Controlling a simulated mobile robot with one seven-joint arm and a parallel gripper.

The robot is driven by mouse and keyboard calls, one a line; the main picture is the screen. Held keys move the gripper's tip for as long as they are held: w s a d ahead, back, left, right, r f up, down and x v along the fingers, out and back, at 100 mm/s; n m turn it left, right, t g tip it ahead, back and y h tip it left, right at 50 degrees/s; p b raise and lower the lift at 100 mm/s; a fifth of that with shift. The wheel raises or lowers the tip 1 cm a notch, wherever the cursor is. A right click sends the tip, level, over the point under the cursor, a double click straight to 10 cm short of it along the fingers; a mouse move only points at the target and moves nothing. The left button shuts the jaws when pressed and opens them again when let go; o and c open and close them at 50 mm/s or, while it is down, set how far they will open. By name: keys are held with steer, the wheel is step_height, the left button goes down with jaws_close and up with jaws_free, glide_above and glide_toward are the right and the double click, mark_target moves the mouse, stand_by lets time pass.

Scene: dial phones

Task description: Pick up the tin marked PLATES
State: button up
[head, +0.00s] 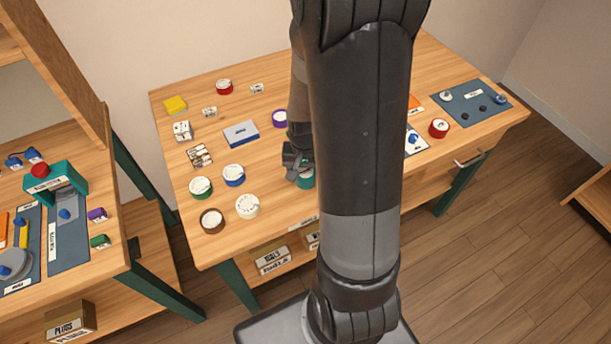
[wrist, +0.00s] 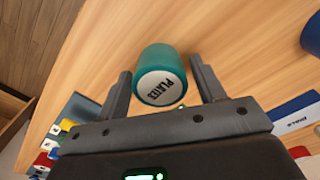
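The tin marked PLATES (wrist: 160,88) is a teal round tin with a white lid label, standing on the wooden table. In the wrist view it sits between the two fingers of my gripper (wrist: 160,70), with a gap on both sides. In the head view my gripper (head: 296,165) is over the table's front middle, and a small part of the teal tin (head: 307,181) shows beside it. My gripper is open. My arm hides part of the table around the tin.
A blue-and-white box (head: 241,133) and a purple tin (head: 280,118) lie left of and behind my gripper. Several other tins, including a blue one (head: 233,175) and a cream one (head: 247,206), stand to the left. A red tin (head: 438,128) and a dark mat (head: 472,103) are at right.

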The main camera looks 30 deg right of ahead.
steer(key=c, duration=0.8)
steer(key=shift+r, duration=0.1)
steer(key=shift+c, duration=0.2)
